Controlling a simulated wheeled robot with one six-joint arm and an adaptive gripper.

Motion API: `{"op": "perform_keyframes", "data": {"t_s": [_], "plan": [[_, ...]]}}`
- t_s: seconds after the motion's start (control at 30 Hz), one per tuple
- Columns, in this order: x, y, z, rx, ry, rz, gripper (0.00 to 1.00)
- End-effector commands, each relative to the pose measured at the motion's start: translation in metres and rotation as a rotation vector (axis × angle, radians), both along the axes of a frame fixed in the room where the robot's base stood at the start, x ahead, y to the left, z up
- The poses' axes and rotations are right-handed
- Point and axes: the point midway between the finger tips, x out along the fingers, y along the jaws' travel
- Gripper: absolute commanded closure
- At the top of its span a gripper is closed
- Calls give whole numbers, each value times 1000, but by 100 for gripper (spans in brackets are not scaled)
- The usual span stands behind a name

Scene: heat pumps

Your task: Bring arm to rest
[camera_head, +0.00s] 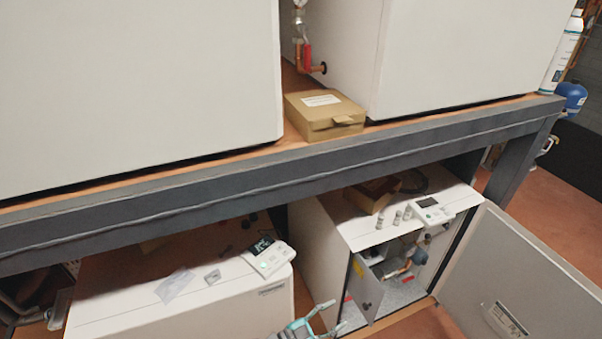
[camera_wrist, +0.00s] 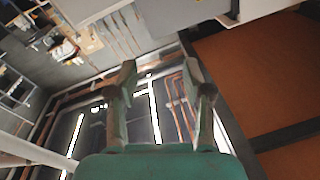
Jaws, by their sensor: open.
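My gripper (camera_wrist: 160,80) is open and empty in the wrist view, its two fingers spread apart with nothing between them. In the head view my gripper (camera_head: 322,318) shows only in part at the bottom edge, between the two lower white units. It is in front of the open lower unit (camera_head: 335,225), near its small grey inner door (camera_head: 366,290). The rest of my arm is out of the head view.
A grey-framed shelf (camera_head: 400,143) crosses above, bearing large white units and a cardboard box (camera_head: 325,113). A closed white unit (camera_head: 180,300) stands at lower left. An open front panel (camera_head: 530,280) juts out at lower right.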

Motion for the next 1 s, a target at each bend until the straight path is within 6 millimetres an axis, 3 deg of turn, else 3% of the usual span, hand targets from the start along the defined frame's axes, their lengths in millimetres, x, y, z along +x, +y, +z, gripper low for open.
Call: {"op": "perform_keyframes", "data": {"t_s": [0.37,0.5,0.7,1.0], "plan": [[-33,-60,1,-85,-134,163,50],[-60,-87,9,-134,-193,276,50],[-105,-112,25,-196,-235,449,50],[-181,-125,54,-256,-200,701,50]]}}
